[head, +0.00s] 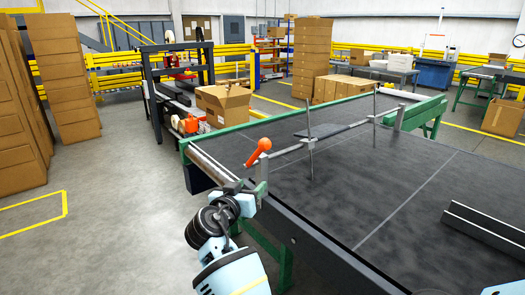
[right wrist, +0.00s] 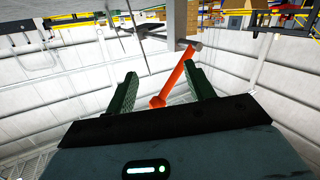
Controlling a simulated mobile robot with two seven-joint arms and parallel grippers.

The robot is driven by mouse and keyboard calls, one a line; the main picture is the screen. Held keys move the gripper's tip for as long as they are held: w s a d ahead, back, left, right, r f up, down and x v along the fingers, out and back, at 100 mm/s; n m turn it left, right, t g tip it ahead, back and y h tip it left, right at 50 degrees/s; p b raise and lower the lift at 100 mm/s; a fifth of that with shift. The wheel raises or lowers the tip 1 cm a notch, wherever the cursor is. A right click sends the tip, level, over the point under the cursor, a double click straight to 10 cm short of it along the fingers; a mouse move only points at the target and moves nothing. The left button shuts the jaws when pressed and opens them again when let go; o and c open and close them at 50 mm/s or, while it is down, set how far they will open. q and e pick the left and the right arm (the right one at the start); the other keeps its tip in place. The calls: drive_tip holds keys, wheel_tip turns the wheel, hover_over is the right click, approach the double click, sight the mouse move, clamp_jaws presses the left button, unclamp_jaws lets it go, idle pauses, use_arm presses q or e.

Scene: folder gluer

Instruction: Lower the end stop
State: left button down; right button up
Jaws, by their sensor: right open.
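An orange lever (head: 257,153) with a rounded knob stands tilted on the near-left end of a metal crossbar (head: 290,149) over the dark table. Thin upright rods (head: 310,155) and a flat dark plate (head: 330,130) are on this bar. I cannot tell which part is the end stop. My right gripper (head: 238,190) is just below and left of the lever, at the table corner. In the right wrist view, the open green fingers (right wrist: 161,65) have the orange lever (right wrist: 175,79) showing between them; no grip on it is visible. My left gripper is not in view.
The dark table (head: 400,190) has a raised metal rail (head: 485,228) at right and a green frame. An open carton (head: 223,103) stands behind it. Stacked cartons (head: 65,75) stand at left. The grey floor (head: 120,220) at left is clear.

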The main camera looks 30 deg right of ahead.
sight(261, 145)
drive_tip(key=r+m+h, duration=0.1)
drive_tip(key=r, duration=0.2)
drive_tip(key=r+m+g, duration=0.1)
drive_tip(key=r, duration=0.2)
drive_tip(key=d+r+m+g+h, duration=0.1)
drive_tip(key=r, duration=0.3)
drive_tip(key=shift+w+m+h, duration=0.25)
drive_tip(key=shift+m+h, duration=0.05)
drive_tip(key=p+x, duration=0.1)
drive_tip(key=x, duration=0.4)
drive_tip(key=shift+w+d+f, duration=0.1)
drive_tip(key=shift+w+d, duration=0.1)
drive_tip(key=shift+d, duration=0.15)
drive_tip(key=shift+w+d+f, duration=0.1)
drive_tip(key=shift+w+d, duration=0.05)
drive_tip(key=shift+d, duration=0.3)
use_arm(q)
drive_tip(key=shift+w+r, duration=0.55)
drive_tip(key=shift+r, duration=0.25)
use_arm(e)
clamp_jaws()
